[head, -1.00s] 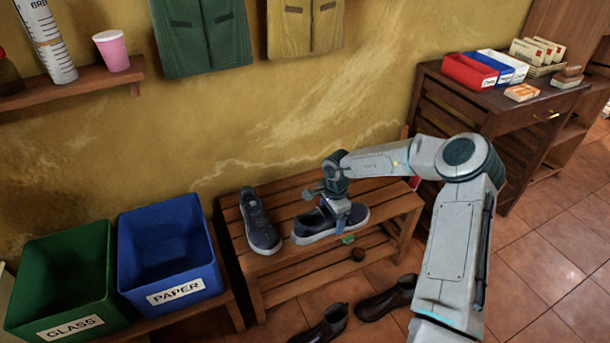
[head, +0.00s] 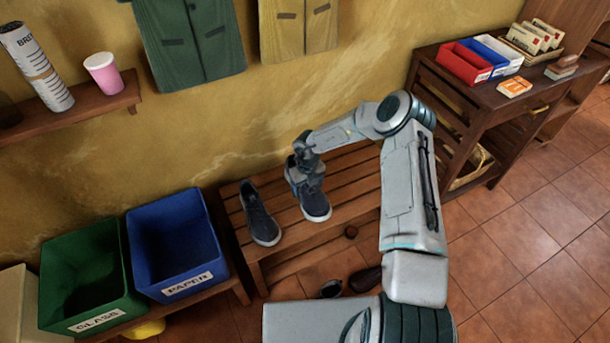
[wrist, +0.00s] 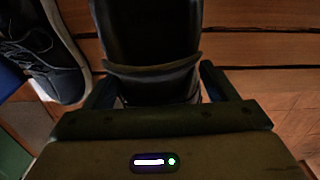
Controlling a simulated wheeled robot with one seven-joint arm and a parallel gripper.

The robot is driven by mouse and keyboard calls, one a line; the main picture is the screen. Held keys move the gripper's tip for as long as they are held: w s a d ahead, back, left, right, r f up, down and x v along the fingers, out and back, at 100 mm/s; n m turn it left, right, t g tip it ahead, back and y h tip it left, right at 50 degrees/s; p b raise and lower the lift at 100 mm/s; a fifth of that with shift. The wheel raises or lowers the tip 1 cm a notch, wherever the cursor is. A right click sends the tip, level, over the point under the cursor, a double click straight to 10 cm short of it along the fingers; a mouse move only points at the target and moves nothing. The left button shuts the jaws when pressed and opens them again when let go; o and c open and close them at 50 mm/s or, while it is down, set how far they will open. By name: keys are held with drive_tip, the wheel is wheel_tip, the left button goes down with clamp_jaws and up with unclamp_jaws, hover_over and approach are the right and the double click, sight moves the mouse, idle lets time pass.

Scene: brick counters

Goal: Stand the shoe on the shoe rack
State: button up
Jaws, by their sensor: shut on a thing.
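A dark blue shoe with a pale sole (head: 317,207) is at the shoe rack's top, toe toward the front edge. My gripper (head: 306,178) is shut on this shoe at its heel end; the wrist view shows the shoe (wrist: 148,40) between the two fingers (wrist: 155,88). A matching shoe (head: 259,217) stands upright on the rack to its left, toe also forward; it shows at the wrist view's left (wrist: 45,60). The shoe rack (head: 350,178) has wooden slats. I cannot tell whether the held shoe's sole touches the slats.
A blue bin (head: 180,245) labelled PAPER and a green bin (head: 90,270) labelled GLASS stand left of the rack. Dark shoes (head: 365,279) lie on the floor in front. A cabinet (head: 490,115) is at right. Slats right of the held shoe are free.

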drive_tip(key=shift+w+a, duration=0.1)
drive_tip(key=shift+a, duration=0.05)
drive_tip(key=shift+f+m, duration=0.2)
drive_tip(key=shift+m, duration=0.1)
wheel_tip(320, 180, down, 6)
drive_tip(key=b, duration=0.6)
drive_tip(key=shift+a+f, duration=0.1)
drive_tip(key=shift+f, duration=0.1)
drive_tip(key=shift+f, duration=0.45)
drive_tip(key=o, duration=1.1)
wheel_tip(320, 180, up, 14)
drive_tip(key=shift+f+p, duration=0.1)
drive_tip(key=shift+p, duration=0.65)
